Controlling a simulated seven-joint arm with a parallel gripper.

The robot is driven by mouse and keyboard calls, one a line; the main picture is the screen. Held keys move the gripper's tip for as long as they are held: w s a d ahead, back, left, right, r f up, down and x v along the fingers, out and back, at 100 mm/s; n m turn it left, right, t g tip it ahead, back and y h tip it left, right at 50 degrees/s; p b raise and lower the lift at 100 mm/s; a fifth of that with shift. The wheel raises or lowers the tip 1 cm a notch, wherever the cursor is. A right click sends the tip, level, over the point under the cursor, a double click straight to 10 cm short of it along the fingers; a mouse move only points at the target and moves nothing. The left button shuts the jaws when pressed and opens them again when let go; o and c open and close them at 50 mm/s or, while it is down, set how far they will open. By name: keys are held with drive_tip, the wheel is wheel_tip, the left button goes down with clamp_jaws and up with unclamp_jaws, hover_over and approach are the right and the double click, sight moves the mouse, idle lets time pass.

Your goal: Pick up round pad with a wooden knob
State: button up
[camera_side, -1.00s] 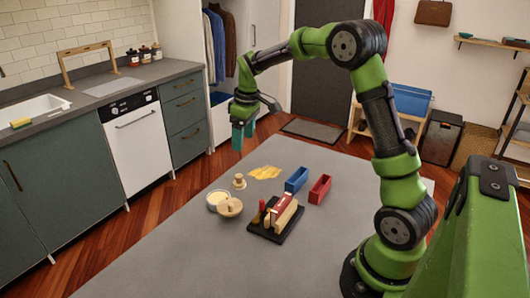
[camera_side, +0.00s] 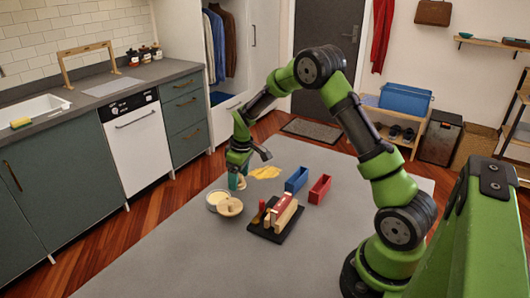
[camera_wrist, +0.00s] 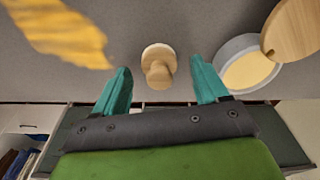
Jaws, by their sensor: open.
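The round pad with a wooden knob (camera_wrist: 158,62) stands on the grey table in the wrist view, its pale round base behind the knob. In the side view it is mostly hidden behind my gripper (camera_side: 237,182). My gripper, with teal fingers, also shows in the wrist view (camera_wrist: 162,88). The fingers are open and empty, one on each side of the knob in the picture. I cannot tell whether the fingertips are level with the knob or touch anything.
A cream-filled bowl (camera_side: 216,199) with a wooden lid (camera_side: 230,207) leaning on it stands close by. A yellow patch (camera_side: 266,172) lies behind. A blue bin (camera_side: 297,179), a red bin (camera_side: 320,189) and a black rack (camera_side: 273,228) stand to the right. The table's front left is clear.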

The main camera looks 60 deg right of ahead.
drive_tip(key=shift+f, duration=0.15)
drive_tip(key=c, duration=1.1)
drive_tip(key=shift+c, duration=0.2)
wheel_tip(320, 180, up, 10)
drive_tip(key=shift+r, duration=0.1)
